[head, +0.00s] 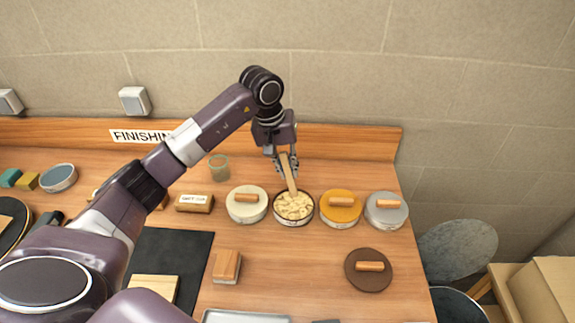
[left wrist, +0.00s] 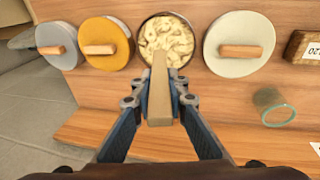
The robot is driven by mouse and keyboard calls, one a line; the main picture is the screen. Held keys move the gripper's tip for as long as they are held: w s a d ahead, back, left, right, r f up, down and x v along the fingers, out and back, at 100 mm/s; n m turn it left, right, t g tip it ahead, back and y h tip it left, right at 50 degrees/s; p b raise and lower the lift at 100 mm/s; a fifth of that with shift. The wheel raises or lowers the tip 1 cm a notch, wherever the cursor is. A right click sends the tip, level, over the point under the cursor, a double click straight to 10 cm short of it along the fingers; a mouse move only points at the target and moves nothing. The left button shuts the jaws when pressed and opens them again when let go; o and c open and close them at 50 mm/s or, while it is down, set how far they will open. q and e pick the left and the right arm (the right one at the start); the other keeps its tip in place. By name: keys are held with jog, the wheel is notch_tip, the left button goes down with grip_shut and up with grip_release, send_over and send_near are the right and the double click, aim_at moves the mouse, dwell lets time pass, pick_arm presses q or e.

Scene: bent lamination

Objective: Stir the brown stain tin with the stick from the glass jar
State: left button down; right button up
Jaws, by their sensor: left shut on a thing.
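My left gripper (head: 286,164) is shut on a flat wooden stick (head: 289,178). The stick is tilted, and its lower end reaches into an open round tin (head: 294,207) with pale, lumpy, swirled contents. In the left wrist view the stick (left wrist: 159,88) runs from between the fingers to the tin's near rim, and the tin (left wrist: 166,38) is open. A dark brown round lid with a wooden handle (head: 369,276) lies on the table front right of the tin. The glass jar (head: 218,168) stands behind left, with no stick in it; it also shows in the left wrist view (left wrist: 274,108). My right gripper is not in view.
Lidded tins flank the open one closely: cream (head: 247,210) on the left, orange (head: 341,215) and grey (head: 386,217) on the right. A wooden block (head: 227,264) and a black mat (head: 190,250) lie in front. The backboard (head: 345,140) is behind.

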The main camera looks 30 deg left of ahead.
pick_arm(q)
jog(key=shift+s+b+x, duration=0.2)
jog(key=shift+b+x, duration=0.3)
jog(key=shift+x, duration=0.65)
notch_tip(320, 180, down, 4)
jog(key=b, duration=0.3)
jog(key=shift+a+r, duration=0.2)
